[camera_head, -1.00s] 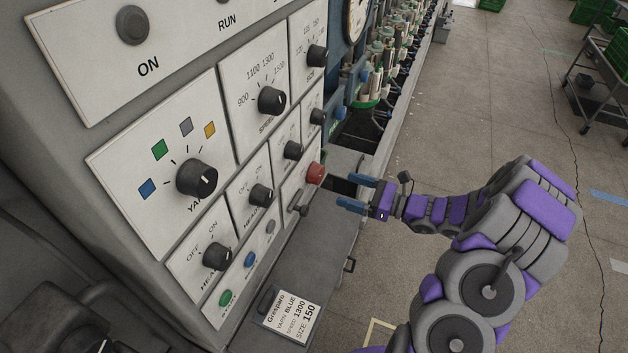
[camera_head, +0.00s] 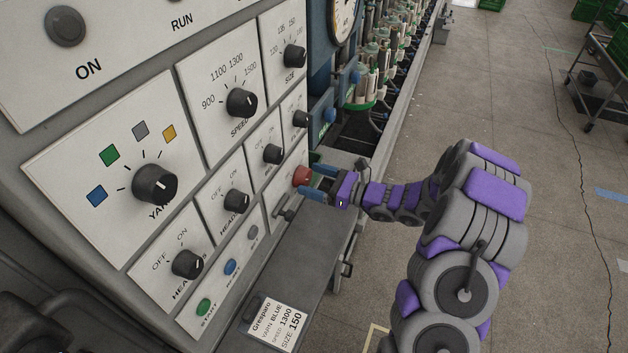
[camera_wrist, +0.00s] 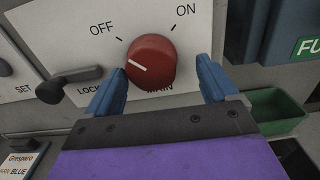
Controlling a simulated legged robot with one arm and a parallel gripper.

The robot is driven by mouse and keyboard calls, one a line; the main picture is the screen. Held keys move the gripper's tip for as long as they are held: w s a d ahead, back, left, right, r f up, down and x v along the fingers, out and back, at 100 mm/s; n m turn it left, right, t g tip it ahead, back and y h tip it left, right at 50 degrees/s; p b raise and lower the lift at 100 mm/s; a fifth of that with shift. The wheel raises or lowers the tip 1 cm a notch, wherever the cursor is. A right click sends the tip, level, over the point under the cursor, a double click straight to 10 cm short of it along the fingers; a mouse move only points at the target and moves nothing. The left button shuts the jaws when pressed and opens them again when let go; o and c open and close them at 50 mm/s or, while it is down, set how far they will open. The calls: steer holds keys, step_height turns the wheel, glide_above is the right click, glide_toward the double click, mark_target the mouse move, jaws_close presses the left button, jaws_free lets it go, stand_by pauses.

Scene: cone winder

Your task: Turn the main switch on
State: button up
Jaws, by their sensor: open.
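The main switch is a red round knob (camera_wrist: 151,62) on a white plate marked OFF and ON, with its label below partly hidden. Its white pointer line points left and slightly up, on the OFF side. In the head view the red knob (camera_head: 303,176) is at the right end of the panel's lower part. My gripper (camera_wrist: 160,85) is open, with one blue finger on each side of the knob in the wrist view. The fingertips are close to the knob, the left one nearer; I cannot tell if they touch. In the head view my gripper (camera_head: 313,182) reaches the knob from the right.
A dark lock lever (camera_wrist: 68,83) sits left of the knob, over the LOCK mark. A green bin (camera_wrist: 278,110) is at lower right. Black knobs such as the yarn knob (camera_head: 155,186) fill the panel. A card (camera_head: 274,325) lies on the ledge. Open floor lies right.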

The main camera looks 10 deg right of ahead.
steer(key=shift+d, duration=0.15)
steer(key=shift+c, duration=0.7)
steer(key=shift+s, duration=0.1)
steer(key=shift+c, duration=0.7)
steer(key=shift+a, duration=1.15)
steer(key=c, duration=0.5)
steer(key=shift+d, duration=0.2)
steer(key=shift+c, duration=1.3)
steer(key=shift+d, duration=0.1)
